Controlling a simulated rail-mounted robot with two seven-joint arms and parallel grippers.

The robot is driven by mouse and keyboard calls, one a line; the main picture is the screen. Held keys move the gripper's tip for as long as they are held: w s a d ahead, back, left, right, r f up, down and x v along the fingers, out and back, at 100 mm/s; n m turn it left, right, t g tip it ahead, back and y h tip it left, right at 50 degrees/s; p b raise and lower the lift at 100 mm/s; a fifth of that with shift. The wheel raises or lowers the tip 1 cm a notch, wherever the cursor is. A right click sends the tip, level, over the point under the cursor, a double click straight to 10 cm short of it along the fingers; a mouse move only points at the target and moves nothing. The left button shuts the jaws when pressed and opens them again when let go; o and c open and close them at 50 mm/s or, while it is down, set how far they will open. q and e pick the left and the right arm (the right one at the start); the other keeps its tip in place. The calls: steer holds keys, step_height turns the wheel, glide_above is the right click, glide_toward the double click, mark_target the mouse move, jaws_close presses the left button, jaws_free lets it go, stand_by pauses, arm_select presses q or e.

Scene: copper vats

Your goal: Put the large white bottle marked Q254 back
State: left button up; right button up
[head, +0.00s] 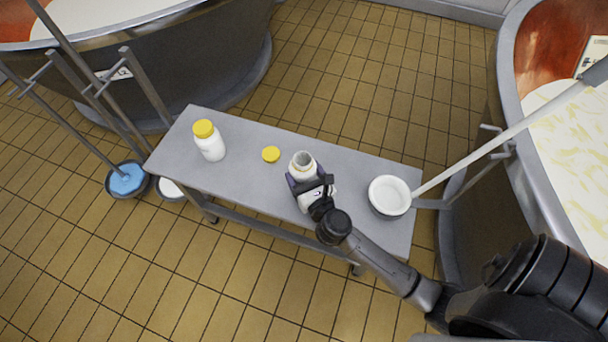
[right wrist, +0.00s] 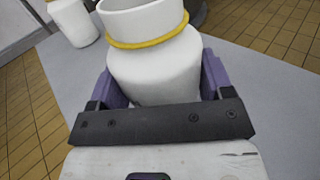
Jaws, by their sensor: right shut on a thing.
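An open white bottle (head: 302,172) stands upright over the steel table (head: 245,190), right of its middle. My right gripper (head: 308,187) is shut around its body. In the right wrist view the bottle (right wrist: 155,65) sits between the purple finger pads, with a yellow ring below its uncapped mouth. I cannot tell whether its base touches the table. A yellow cap (head: 271,154) lies on the table to its left. A second white bottle (head: 211,148) with a yellow cap stands near the table's left end. I cannot read Q254 on either bottle. My left gripper is not in view.
The table between capped bottle and cap is clear.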

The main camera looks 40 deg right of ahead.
steer(key=shift+f, duration=0.1)
steer(key=o, duration=1.2)
steer(key=shift+c, duration=0.2)
steer(key=shift+s+a+r, duration=0.1)
steer(key=shift+r, duration=0.1)
steer(key=p+v, duration=0.1)
steer(key=v, duration=1)
steer(key=shift+s+a, duration=0.1)
steer(key=shift+s, duration=0.25)
